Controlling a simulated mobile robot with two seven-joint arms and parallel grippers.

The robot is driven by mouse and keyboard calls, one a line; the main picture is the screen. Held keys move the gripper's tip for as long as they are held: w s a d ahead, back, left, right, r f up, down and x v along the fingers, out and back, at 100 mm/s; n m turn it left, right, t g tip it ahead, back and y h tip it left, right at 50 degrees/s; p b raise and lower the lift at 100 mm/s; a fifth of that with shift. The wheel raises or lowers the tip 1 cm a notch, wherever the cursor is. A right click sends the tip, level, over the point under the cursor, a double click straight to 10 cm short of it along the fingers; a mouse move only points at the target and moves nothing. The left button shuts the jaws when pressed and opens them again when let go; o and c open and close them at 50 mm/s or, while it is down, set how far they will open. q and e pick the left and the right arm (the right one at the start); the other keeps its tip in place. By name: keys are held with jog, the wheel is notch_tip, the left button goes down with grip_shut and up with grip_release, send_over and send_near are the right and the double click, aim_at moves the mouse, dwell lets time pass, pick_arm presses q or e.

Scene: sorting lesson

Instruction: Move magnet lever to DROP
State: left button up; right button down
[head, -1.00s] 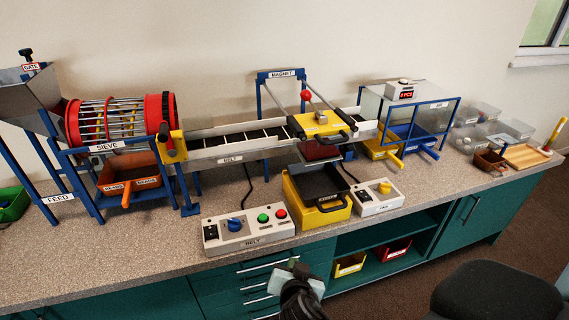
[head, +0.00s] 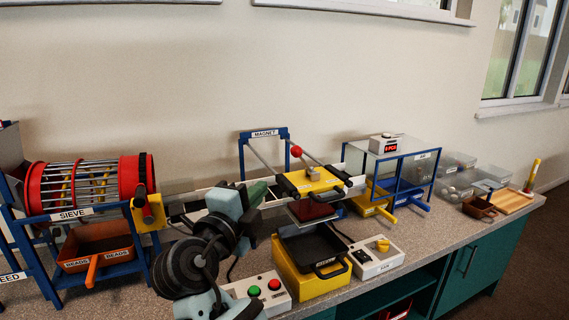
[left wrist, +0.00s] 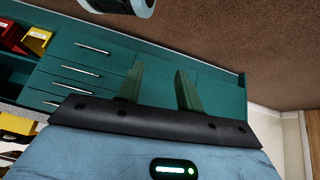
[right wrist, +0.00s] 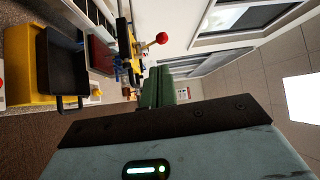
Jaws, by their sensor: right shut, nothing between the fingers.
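The magnet lever with its red ball knob (head: 296,151) rises behind the yellow magnet carriage (head: 310,184), under the MAGNET sign (head: 265,134). The knob also shows in the right wrist view (right wrist: 161,38), up and beyond the fingers. My right gripper (head: 260,190) is shut and empty, left of the carriage and apart from the knob; its green fingers (right wrist: 158,88) are together in the right wrist view. No DROP mark is legible. My left gripper (left wrist: 158,84) is open and empty, facing the teal drawers (left wrist: 95,50); it is outside the head view.
A yellow bin with a black tray (head: 312,262) stands below the carriage. A fan control box (head: 376,258) is to its right, and a belt control box (head: 262,290) is in front of my right arm. The red sieve drum (head: 90,186) stands left. The wall above the carriage is clear.

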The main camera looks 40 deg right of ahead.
jog(key=shift+r, duration=0.25)
jog(key=p, duration=0.4)
send_near(295, 154)
jog(key=x, duration=0.5)
jog(key=shift+w+d+r, duration=0.15)
jog(key=shift+r, duration=0.05)
jog(key=shift+w+d+f, duration=0.15)
jog(key=shift+w+d, duration=0.2)
jog(key=shift+d, duration=0.25)
jog(key=shift+d, duration=0.2)
